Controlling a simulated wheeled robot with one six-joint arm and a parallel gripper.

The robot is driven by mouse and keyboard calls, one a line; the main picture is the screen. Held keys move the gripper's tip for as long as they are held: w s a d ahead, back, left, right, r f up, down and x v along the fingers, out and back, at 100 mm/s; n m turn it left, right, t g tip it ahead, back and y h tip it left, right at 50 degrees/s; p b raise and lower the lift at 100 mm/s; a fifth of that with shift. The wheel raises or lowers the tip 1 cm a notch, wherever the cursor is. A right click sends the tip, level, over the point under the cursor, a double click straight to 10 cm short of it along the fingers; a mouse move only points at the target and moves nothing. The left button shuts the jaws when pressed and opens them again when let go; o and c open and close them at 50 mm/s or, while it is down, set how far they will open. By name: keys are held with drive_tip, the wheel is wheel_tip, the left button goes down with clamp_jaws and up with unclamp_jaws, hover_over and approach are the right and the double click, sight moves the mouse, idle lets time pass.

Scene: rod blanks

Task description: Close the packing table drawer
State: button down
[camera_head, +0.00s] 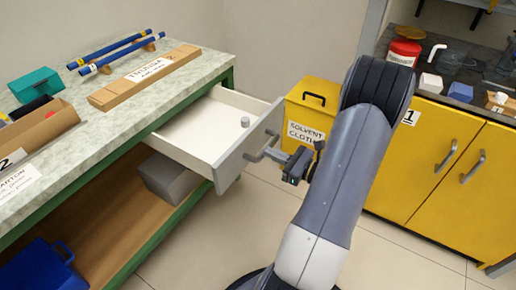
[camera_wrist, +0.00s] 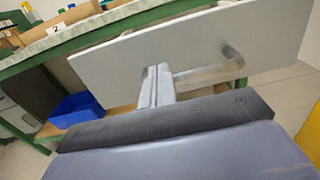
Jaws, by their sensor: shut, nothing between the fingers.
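The packing table drawer (camera_head: 205,135) is pulled out from under the table top in the head view. It is pale inside, with a small grey cylinder (camera_head: 245,122) in it. Its grey front panel (camera_head: 236,160) has a bar handle (camera_head: 268,141) and also shows in the wrist view (camera_wrist: 200,45). My gripper (camera_head: 272,155) is in front of the panel, beside the handle. In the wrist view its fingers (camera_wrist: 158,72) are together and empty, pointing at the panel, with the handle (camera_wrist: 215,72) to their right. I cannot tell whether the fingertips touch the panel.
The green-framed packing table (camera_head: 215,62) carries blue rods (camera_head: 115,50), a labelled long box (camera_head: 145,76) and a teal box (camera_head: 35,84). A grey box (camera_head: 170,180) sits on the lower shelf below the drawer. A yellow solvent cloth bin (camera_head: 305,110) stands close behind the handle.

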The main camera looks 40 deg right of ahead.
sight(249, 143)
drive_tip(key=shift+b+x, duration=0.35)
drive_tip(key=shift+x, duration=2.35)
